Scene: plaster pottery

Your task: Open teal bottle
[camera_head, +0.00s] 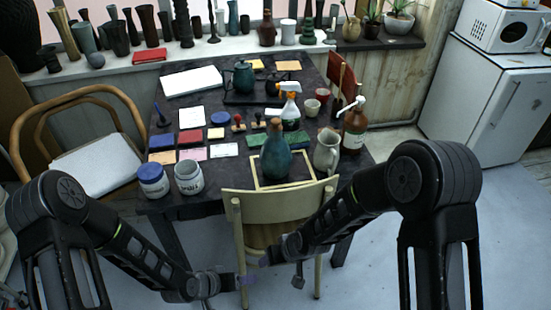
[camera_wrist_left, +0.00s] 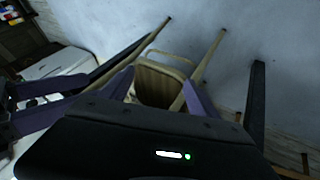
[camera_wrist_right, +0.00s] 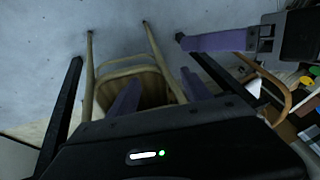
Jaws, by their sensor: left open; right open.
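The teal bottle (camera_head: 276,158) stands upright near the table's front edge, just behind the chair back, on or beside a pale frame. A brown stopper (camera_head: 276,124) sits in its neck. My left gripper (camera_head: 240,283) is low in front of the chair, open and empty; its parted purple fingers show in the left wrist view (camera_wrist_left: 160,92). My right gripper (camera_head: 272,262) is also low in front of the chair, open and empty; its fingers show in the right wrist view (camera_wrist_right: 158,92). Both grippers are well short of the bottle. Neither wrist view shows the bottle.
A wooden chair (camera_head: 281,204) stands between my arms and the table (camera_head: 218,213). A grey pitcher (camera_head: 327,151) and brown pump bottle (camera_head: 354,130) stand right of the bottle. A spray bottle (camera_head: 290,112) is behind.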

